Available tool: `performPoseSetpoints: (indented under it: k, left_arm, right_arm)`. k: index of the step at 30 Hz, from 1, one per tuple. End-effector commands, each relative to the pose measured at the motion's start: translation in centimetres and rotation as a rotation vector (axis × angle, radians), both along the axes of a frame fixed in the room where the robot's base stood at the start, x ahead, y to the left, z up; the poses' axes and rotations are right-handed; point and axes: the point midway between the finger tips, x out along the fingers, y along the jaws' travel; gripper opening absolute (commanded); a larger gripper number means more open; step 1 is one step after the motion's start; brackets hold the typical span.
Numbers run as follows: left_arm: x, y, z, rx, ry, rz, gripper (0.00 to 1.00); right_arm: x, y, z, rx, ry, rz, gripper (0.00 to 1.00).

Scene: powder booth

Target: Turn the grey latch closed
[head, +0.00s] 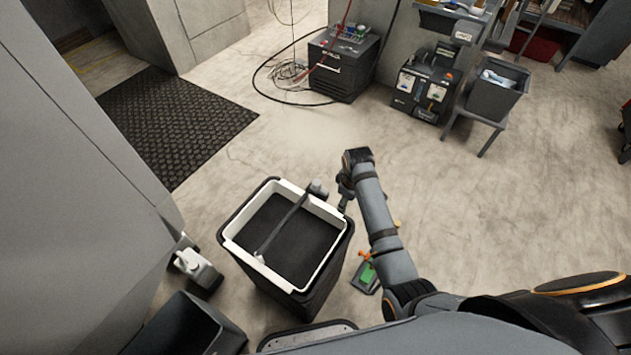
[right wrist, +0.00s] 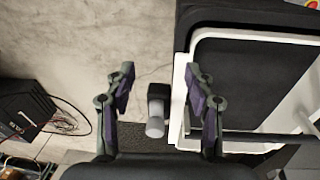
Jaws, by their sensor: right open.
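A dark bin (head: 290,290) with a white rim (head: 325,213) stands on the floor, and a dark bar (head: 284,226) crosses its top. A light grey, cylinder-like piece on a dark block, which looks like the grey latch (head: 318,187), sits at the far rim near the bar's end. In the right wrist view the latch (right wrist: 155,118) shows between the finger lines, beside the white rim. My right gripper (head: 345,190) is at the bin's far right corner. It is open, with its fingers (right wrist: 160,78) apart and a clear gap to the latch. My left gripper is out of view.
A white bottle (head: 190,262) stands left of the bin near a large grey panel (head: 60,170). A green and orange item (head: 368,272) lies right of the bin. A black mat (head: 180,118), dark machine (head: 343,65) and cables are farther back.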

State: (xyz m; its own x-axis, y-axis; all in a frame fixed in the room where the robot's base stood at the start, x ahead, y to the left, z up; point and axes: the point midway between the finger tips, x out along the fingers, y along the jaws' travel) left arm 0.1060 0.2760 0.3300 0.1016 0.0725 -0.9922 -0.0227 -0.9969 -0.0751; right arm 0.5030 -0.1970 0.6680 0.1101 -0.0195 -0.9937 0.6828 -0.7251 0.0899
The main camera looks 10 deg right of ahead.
Motion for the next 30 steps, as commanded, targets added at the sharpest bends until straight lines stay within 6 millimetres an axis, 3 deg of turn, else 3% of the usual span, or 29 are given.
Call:
performPoseSetpoints:
  k: [1,7,12,15,20,30]
  left_arm:
    - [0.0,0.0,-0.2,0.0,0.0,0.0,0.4]
    - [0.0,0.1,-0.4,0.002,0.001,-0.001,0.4]
    - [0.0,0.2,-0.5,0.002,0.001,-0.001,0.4]
    - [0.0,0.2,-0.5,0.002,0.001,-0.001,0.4]
    - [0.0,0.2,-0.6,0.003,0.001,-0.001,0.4]
    - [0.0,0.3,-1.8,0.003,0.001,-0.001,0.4]
  right_arm:
    - [1.7,1.0,1.1,0.004,0.006,0.061,0.54]
    - [7.2,5.2,6.1,-0.001,0.072,0.398,0.54]
    - [9.2,7.2,9.3,-0.012,0.107,0.583,0.54]
    - [9.4,7.5,9.8,-0.013,0.114,0.615,0.54]
    - [9.4,7.5,9.1,-0.014,0.115,0.616,0.54]
    - [9.4,7.4,2.2,-0.013,0.115,0.614,0.54]
